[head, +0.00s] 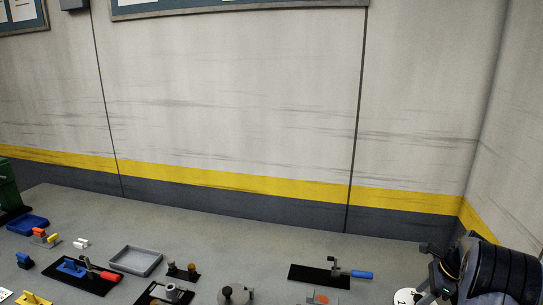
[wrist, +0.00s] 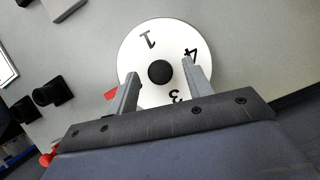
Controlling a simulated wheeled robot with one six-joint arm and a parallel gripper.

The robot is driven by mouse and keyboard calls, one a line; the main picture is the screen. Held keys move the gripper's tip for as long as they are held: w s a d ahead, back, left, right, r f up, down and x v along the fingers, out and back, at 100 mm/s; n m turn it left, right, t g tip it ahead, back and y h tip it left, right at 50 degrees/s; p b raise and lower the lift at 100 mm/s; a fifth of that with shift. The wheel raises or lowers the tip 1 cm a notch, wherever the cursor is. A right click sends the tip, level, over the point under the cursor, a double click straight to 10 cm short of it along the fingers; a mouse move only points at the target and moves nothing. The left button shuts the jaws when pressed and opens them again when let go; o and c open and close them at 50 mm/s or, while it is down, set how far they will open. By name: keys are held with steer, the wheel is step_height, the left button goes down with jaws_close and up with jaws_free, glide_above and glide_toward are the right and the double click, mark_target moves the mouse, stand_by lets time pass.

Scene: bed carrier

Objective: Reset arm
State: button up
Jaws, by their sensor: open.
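My gripper (wrist: 160,88) is open in the wrist view, its two grey fingers spread over a white round dial (wrist: 150,40). The dial has black numbers and a black centre knob (wrist: 160,72), which shows between the fingers, and I cannot tell whether they touch it. A red piece shows at the dial's left edge. In the head view my gripper (head: 428,272) is at the lower right, beside the white dial (head: 404,296), partly cut off by the frame's bottom edge.
On the grey table (head: 215,235) stand a grey tray (head: 136,261), a blue tray (head: 27,225), a black plate with a blue-handled clamp (head: 362,274) and a red-handled clamp (head: 108,275). Walls close the back and right.

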steer(key=m+b, duration=0.2)
steer(key=m+t+h+b, duration=0.1)
steer(key=m+b, duration=0.1)
steer(key=m, duration=0.1)
steer(key=shift+s+a+f+m+t, duration=0.15)
steer(key=shift+s+m+t, duration=0.05)
steer(key=shift+m+t, duration=0.1)
steer(key=shift+m+h, duration=0.3)
steer(key=shift+r, duration=0.25)
